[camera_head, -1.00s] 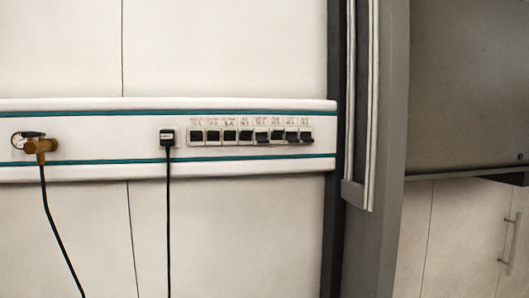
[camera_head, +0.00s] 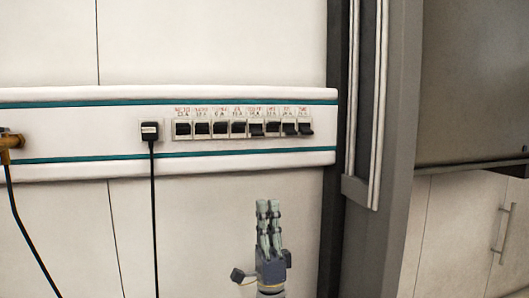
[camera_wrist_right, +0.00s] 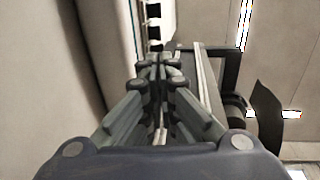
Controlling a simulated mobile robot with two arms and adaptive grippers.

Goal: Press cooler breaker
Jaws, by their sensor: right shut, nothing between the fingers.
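A row of several black breaker switches (camera_head: 239,128) sits in a white strip on the wall rail, with small red labels above them. The labels are too small to read surely, so I cannot tell which one is the cooler breaker. Some switches on the right of the row look set lower than those on the left. My right gripper (camera_head: 268,207) is shut and empty, pointing up below the right part of the row, apart from it. In the right wrist view the closed fingers (camera_wrist_right: 158,72) point toward the rail. My left gripper is not in view.
The white wall rail (camera_head: 80,124) has teal stripes. A black plug (camera_head: 149,131) with a hanging cable is left of the breakers. A brass fitting (camera_head: 10,142) with a hose is at the far left. A grey post (camera_head: 378,150) stands right of the rail.

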